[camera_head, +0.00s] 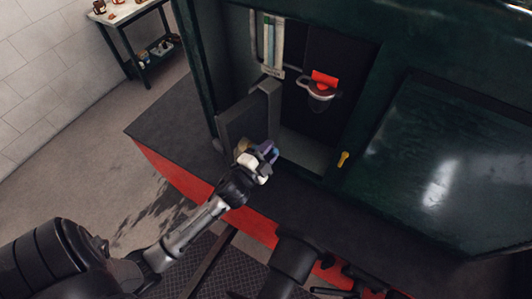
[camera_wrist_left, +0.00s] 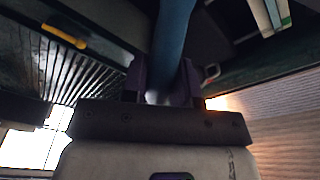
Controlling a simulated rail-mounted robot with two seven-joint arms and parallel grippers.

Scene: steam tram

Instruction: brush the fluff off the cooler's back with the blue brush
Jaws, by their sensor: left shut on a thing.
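My left gripper (camera_head: 265,152) is at the lower front of the open compartment, close to the grey door panel. In the left wrist view, its purple fingers (camera_wrist_left: 164,88) are shut on the blue brush's handle (camera_wrist_left: 172,38), which runs up out of the picture. The bristles are not visible there. A dark ribbed surface (camera_wrist_left: 85,68) lies left of the handle; I cannot tell for sure that it is the cooler's back. I cannot make out any fluff. A small tan patch (camera_head: 242,146) shows beside the gripper, too small to identify. My right gripper is not in view.
The grey door panel (camera_head: 246,117) stands open at the compartment's left. Inside are upright books (camera_head: 271,45) and a red item (camera_head: 324,79) in a ring holder. A yellow handle (camera_head: 343,159) is to the right. The dark ledge (camera_head: 172,125) is clear at left.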

